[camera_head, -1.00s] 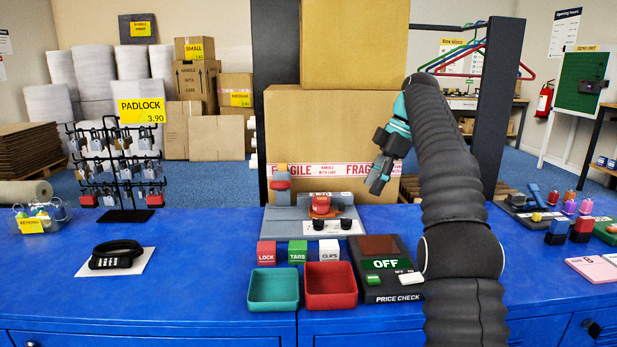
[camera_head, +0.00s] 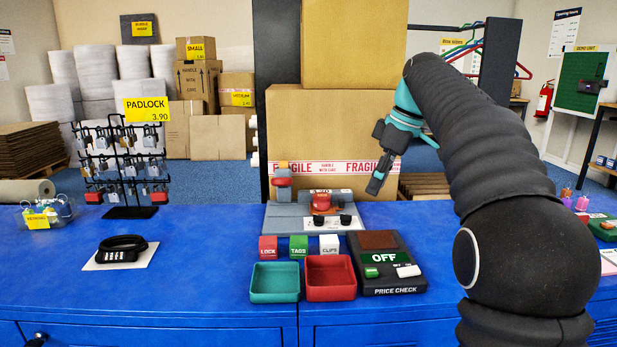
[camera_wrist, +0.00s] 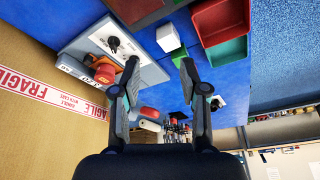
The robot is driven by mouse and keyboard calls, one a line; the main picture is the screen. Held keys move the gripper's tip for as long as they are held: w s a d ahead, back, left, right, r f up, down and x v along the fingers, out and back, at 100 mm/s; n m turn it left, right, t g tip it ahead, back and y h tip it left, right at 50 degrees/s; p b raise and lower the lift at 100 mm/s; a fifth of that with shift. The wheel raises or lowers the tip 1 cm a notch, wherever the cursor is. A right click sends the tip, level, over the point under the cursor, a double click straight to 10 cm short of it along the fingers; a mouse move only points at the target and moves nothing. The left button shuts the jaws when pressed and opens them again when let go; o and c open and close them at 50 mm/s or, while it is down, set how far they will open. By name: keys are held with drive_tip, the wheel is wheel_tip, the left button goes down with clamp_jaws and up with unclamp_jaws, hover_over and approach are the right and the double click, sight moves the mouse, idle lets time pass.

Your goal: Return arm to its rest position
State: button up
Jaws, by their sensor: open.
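My gripper (camera_head: 378,176) hangs in the air above the blue counter, in front of the large cardboard box and to the right of the grey machine. It is empty. In the wrist view my gripper (camera_wrist: 156,80) shows its two fingers spread apart with nothing between them. My dark ribbed arm fills the right side of the head view and reaches up and left from the lower right.
The grey machine (camera_head: 285,220) with a red knob stands behind a green tray (camera_head: 275,296) and a red tray (camera_head: 330,292). A price check device (camera_head: 405,279) reads OFF. A padlock rack (camera_head: 130,212) stands left. The large FRAGILE box (camera_head: 320,125) stands behind the counter.

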drive_tip(key=s+f+m+t+h, duration=0.1)
drive_tip(key=s+f+m, duration=0.25)
drive_tip(key=s, duration=0.55)
drive_tip(key=s+f+m+t+h, duration=0.15)
drive_tip(key=s+m, duration=0.25)
drive_tip(key=s, duration=0.4)
drive_tip(key=s+d+f+m+t+h, duration=0.1)
drive_tip(key=s+f+m, duration=0.4)
drive_tip(key=s+f, duration=0.9)
drive_tip(key=shift+s+d+f+t, duration=0.25)
drive_tip(key=shift+s+t, duration=0.1)
drive_tip(key=shift+s, duration=0.15)
